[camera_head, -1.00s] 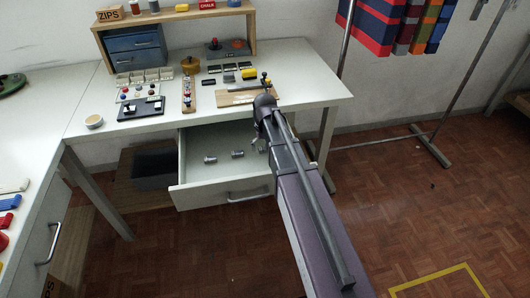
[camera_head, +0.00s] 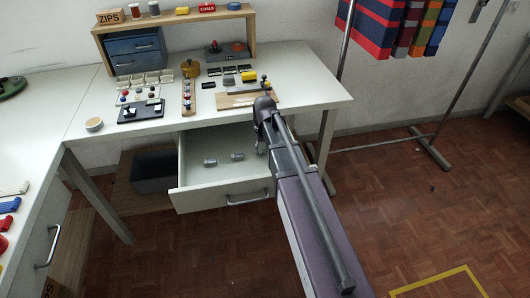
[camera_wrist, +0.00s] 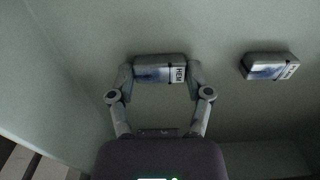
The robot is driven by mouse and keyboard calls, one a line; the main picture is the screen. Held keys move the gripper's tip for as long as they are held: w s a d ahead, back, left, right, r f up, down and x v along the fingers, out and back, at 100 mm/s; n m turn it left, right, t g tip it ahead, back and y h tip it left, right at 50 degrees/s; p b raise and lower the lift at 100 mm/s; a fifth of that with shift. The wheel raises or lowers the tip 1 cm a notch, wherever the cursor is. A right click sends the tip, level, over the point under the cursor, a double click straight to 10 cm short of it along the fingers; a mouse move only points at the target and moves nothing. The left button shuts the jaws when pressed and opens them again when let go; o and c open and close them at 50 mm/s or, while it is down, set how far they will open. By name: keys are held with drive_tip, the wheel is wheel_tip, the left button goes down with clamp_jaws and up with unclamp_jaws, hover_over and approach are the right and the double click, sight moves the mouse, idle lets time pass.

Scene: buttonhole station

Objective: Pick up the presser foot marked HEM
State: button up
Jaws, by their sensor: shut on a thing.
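The presser foot marked HEM (camera_wrist: 160,69) is a small grey metal block with a dark band and a white label, seen in the wrist view. My gripper (camera_wrist: 160,80) has one finger at each end of it and is shut on it. In the head view my gripper (camera_head: 262,150) is down in the right part of the open drawer (camera_head: 190,190), and the HEM foot cannot be made out there. A second labelled foot (camera_wrist: 270,66) lies to the right in the wrist view, apart from my fingers; its label is hard to read.
Two small metal feet, one at left (camera_head: 210,162) and one nearer my gripper (camera_head: 237,157), lie on the drawer floor. The white table (camera_head: 310,90) overhangs the drawer's back. A wooden board (camera_head: 235,99) lies on the tabletop above my gripper.

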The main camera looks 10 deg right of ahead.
sight(264, 151)
drive_tip(key=shift+r, duration=0.15)
wheel_tip(264, 151, up, 10)
drive_tip(key=p, duration=1)
drive_tip(key=shift+f, duration=0.2)
drive_tip(key=shift+r, duration=0.1)
idle(0.5)
